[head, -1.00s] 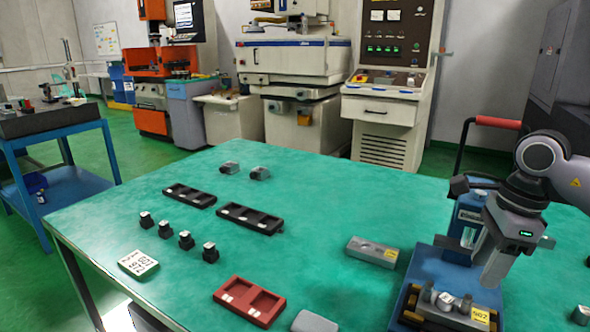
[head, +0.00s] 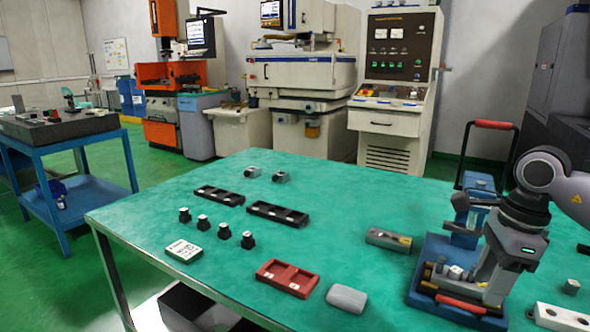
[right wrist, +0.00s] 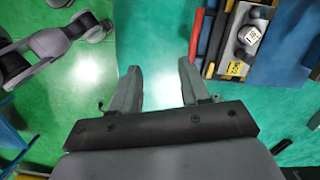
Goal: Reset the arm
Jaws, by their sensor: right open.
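My right gripper (head: 492,290) is at the right of the green table (head: 340,235) in the head view, beside the blue fixture base (head: 425,292). In the right wrist view its two fingers (right wrist: 160,88) are spread apart, with only green surface between them. The fixture holds a block with a yellow label and a round metal piece, which also show in the right wrist view as the yellow label (right wrist: 237,69) and metal piece (right wrist: 250,36). My left gripper is not in the head view.
A red tray (head: 287,277), a grey rounded block (head: 346,298), two black trays (head: 278,214), several small black holders (head: 248,239) and a labelled white card (head: 183,250) lie on the table. A grey block (head: 388,239) lies left of the fixture.

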